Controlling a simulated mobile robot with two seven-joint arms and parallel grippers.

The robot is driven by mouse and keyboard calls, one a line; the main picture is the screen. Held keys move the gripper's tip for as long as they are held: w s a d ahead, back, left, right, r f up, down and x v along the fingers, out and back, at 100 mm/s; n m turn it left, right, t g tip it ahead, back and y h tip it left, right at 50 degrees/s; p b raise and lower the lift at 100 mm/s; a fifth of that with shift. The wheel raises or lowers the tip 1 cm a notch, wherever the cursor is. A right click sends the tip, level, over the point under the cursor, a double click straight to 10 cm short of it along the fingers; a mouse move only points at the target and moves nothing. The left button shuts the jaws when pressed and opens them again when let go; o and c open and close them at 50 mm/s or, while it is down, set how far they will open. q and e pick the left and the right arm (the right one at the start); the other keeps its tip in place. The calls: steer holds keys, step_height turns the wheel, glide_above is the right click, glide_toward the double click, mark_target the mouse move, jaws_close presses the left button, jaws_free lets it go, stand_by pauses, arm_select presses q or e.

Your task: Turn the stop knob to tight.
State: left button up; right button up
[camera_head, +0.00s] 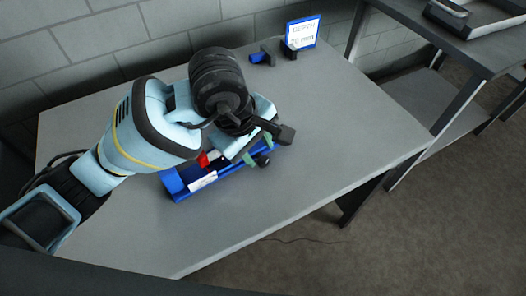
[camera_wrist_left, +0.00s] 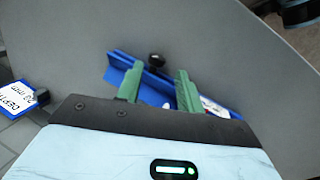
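A blue crimper fixture (camera_head: 178,184) lies on the grey table, partly hidden under my left arm. A red part (camera_head: 203,160) and a white label (camera_head: 203,181) show on it. A round black knob (camera_head: 264,161) sticks out at its right end; it also shows in the left wrist view (camera_wrist_left: 156,58). My left gripper (camera_head: 258,150) is over the fixture, with green fingers. In the left wrist view the fingers (camera_wrist_left: 158,80) are spread apart, with the blue body between and behind them. The knob appears just beyond the fingertips, apart from them. My right gripper is not in view.
A small sign reading DEPTH 20 mm (camera_head: 303,33) stands at the table's back edge, beside a small blue and black item (camera_head: 263,56). The right part of the table (camera_head: 360,130) is clear. A dark shelf unit (camera_head: 440,40) stands at the right.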

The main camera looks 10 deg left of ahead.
mark_target(262, 159)
arm_select(q)
steer(key=shift+y, duration=0.3)
steer(key=x, duration=0.5)
steer(key=w+x, duration=0.1)
steer(key=x, duration=0.1)
steer(key=shift+a+f, duration=0.1)
steer(key=shift+a, duration=0.2)
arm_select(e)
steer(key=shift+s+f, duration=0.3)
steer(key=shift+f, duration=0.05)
